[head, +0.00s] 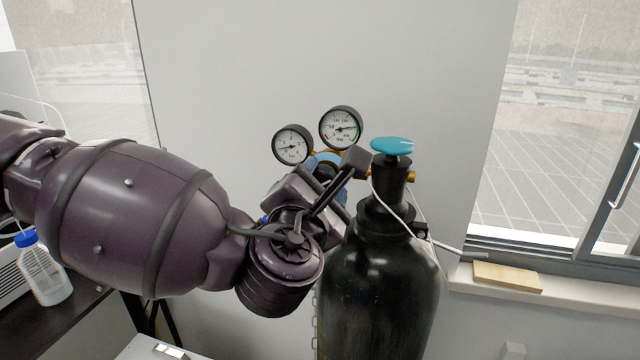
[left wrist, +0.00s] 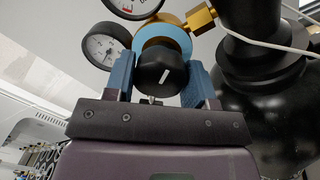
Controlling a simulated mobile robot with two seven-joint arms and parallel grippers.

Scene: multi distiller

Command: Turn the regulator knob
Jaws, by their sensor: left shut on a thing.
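The regulator knob (left wrist: 160,72) is black with a white mark, in the middle of the left wrist view. It sits on the front of the blue and brass regulator (left wrist: 168,38). In the head view the regulator (head: 326,160) shows partly behind my arm, and the knob is hidden. My left gripper (left wrist: 160,82) has its two blue fingers on either side of the knob and is shut on it. In the head view the left gripper (head: 335,185) is at the regulator. The white mark on the knob is slightly tilted. My right gripper is not in view.
Two round gauges, a left one (head: 292,145) and a right one (head: 341,128), sit above the regulator. A black gas cylinder (head: 375,290) with a teal valve handle (head: 392,146) stands to the right. A bottle with a blue cap (head: 45,270) stands on the dark table at left.

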